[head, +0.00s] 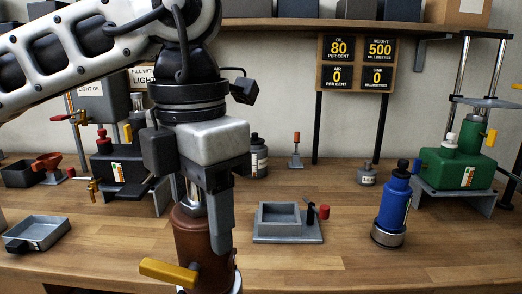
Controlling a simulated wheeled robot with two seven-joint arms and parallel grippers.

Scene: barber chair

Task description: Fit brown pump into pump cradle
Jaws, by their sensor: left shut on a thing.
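A brown pump (204,246) with a yellow lever (168,273) stands upright at the lower left of centre in the head view. My left gripper (204,193) comes down from above and is shut on the top part of the pump. The gripper body and fingers hide part of the pump's top, and I cannot tell whether its base touches the bench. A grey block with a square recess, which looks like the pump cradle (277,236), sits on the bench to the right of the pump. The recess looks empty. My right gripper is not in view.
A small black post and a red knob (324,212) stand at the cradle's right side. A blue bottle-shaped pump (392,207) stands further right, before a green unit (457,169). A grey tray (39,233) lies at left. The bench front between cradle and blue pump is clear.

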